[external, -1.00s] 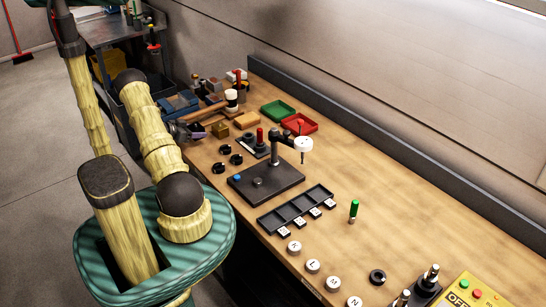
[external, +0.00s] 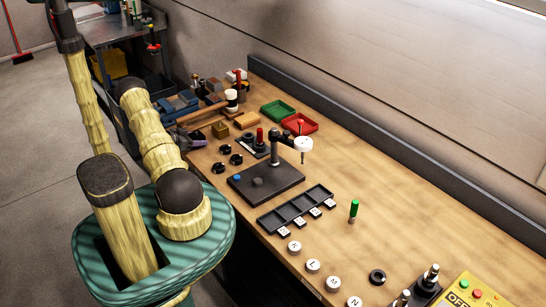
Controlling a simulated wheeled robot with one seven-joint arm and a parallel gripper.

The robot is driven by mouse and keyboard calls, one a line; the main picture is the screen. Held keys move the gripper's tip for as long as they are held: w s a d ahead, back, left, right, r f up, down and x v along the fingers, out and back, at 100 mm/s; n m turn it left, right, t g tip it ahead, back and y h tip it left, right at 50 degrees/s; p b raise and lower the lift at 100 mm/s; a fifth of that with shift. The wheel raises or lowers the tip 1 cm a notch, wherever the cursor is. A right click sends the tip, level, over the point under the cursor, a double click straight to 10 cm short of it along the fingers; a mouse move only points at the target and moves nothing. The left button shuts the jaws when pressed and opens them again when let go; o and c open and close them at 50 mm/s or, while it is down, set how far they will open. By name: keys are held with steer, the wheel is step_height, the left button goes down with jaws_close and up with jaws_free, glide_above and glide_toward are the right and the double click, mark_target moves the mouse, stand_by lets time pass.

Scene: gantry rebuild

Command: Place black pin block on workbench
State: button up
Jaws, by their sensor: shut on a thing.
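The workbench (external: 420,190) has a light wooden top and runs from the back left to the front right. I cannot make out a black pin block for certain in the external view. My gripper cannot be seen; my upper arm and elbow stand at the left edge of the bench and hide what lies behind them. Whatever my gripper holds is hidden too.
A dark base with a post (external: 265,188) and a slotted black tray (external: 296,209) stand mid-bench. Several small black round pieces lie left of them. A green tray (external: 278,110), a red tray (external: 300,124) and a hammer (external: 232,100) lie farther back. The right middle is clear.

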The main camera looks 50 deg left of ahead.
steer(key=o, duration=1.2)
steer(key=shift+f, duration=0.1)
steer(key=shift+o, duration=0.2)
steer(key=b+v, duration=0.5)
steer(key=v, duration=1.2)
steer(key=shift+d+r, duration=0.2)
steer(key=shift+r, duration=0.15)
steer(key=shift+o, duration=0.4)
